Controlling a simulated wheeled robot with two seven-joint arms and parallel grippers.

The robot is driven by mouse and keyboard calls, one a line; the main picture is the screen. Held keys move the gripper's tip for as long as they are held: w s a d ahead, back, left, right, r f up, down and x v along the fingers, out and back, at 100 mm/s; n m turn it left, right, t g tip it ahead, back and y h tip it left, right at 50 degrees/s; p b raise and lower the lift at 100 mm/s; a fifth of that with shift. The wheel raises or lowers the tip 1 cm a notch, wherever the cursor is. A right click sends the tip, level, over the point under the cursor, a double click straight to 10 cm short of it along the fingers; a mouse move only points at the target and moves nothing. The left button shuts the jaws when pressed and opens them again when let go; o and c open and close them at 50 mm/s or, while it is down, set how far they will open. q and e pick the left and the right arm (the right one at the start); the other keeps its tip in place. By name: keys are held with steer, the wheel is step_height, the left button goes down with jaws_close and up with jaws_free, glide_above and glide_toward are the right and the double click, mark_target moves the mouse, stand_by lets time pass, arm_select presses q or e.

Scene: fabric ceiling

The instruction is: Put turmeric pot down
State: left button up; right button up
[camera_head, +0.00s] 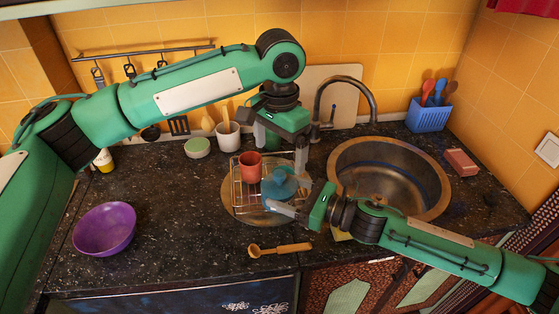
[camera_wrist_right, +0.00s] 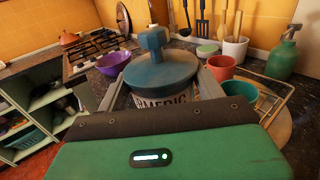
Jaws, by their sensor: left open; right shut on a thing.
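The turmeric pot (camera_wrist_right: 165,95) has a blue lid with a knob and a label partly reading "MERIC". My right gripper (camera_head: 290,197) is shut on it. In the head view its blue lid (camera_head: 279,183) shows over the wire rack (camera_head: 237,196), and the fingers and lid hide its body. I cannot tell whether its base touches anything. My left gripper (camera_head: 280,147) is open and empty, pointing down just behind the pot. A red cup (camera_head: 250,167) stands in the rack, and a teal cup (camera_wrist_right: 242,90) is beside it in the wrist view.
A round wooden board (camera_head: 238,211) lies under the rack. A wooden spoon (camera_head: 280,249) lies in front, and a purple bowl (camera_head: 104,229) stands left. The sink (camera_head: 390,160) is right. A green spray bottle (camera_wrist_right: 284,58) stands behind. The counter between bowl and rack is clear.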

steer(key=shift+s+d+n+g+y, duration=0.3)
steer(key=shift+d+n+g, duration=0.35)
steer(key=shift+g, duration=0.5)
steer(key=shift+s+d+n+g+y, duration=0.1)
steer(key=shift+d+n+g+y, duration=0.3)
steer(key=shift+n+g, duration=0.65)
steer(key=shift+s+d+n+g+y, duration=0.25)
steer(key=shift+d+n+g, duration=0.35)
steer(key=shift+g, duration=0.7)
steer(key=shift+f, duration=0.1)
